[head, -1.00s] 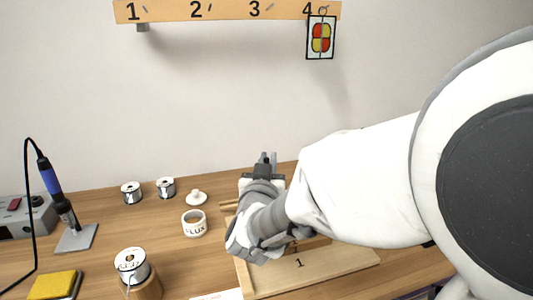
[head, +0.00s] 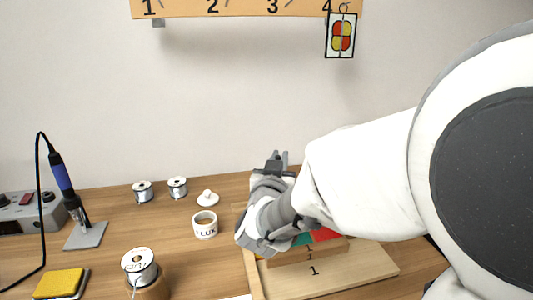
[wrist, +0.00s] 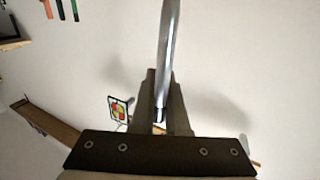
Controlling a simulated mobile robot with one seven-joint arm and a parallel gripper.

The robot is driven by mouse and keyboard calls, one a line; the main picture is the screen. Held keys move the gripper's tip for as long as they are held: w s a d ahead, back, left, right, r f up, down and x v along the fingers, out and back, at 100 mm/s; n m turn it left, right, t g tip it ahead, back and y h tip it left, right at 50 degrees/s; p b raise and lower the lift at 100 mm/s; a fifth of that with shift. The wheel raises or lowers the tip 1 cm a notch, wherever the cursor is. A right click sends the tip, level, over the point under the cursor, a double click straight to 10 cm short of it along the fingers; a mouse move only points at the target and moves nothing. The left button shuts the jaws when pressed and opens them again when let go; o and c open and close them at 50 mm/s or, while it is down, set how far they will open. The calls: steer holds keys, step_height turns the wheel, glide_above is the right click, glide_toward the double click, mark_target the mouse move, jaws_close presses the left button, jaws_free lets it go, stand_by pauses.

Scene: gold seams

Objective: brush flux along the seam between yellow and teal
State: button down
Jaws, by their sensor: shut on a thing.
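My gripper (head: 278,160) points up and away from me above the back of the wooden board. In the wrist view my gripper (wrist: 160,115) is shut on a thin silvery rod (wrist: 168,60), which runs up out of the picture; no bristles show. In the head view the rod cannot be made out. A teal piece (head: 301,240) and a red piece (head: 325,234) show on a wooden block on the board, partly behind my arm. The yellow piece and its seam with teal are hidden. The open white FLUX jar (head: 204,225) stands left of the board (head: 350,277).
The jar's white lid (head: 208,198) and two solder spools (head: 143,191) lie behind it. A spool on a wooden stand (head: 139,266), a yellow sponge (head: 60,284) and a soldering iron (head: 64,180) are at left. A pattern card (head: 341,36) hangs from the numbered rail (head: 240,7).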

steer(key=s+d+f+b, duration=0.1)
steer(key=s+f+b, duration=0.2)
steer(key=s, duration=0.5)
steer(key=shift+d+b, duration=0.3)
steer(key=shift+b, duration=0.25)
steer(key=shift+s, duration=0.1)
stand_by(0.5)
steer(key=shift+f+b, duration=0.3)
steer(key=shift+f, duration=0.05)
stand_by(1.2)
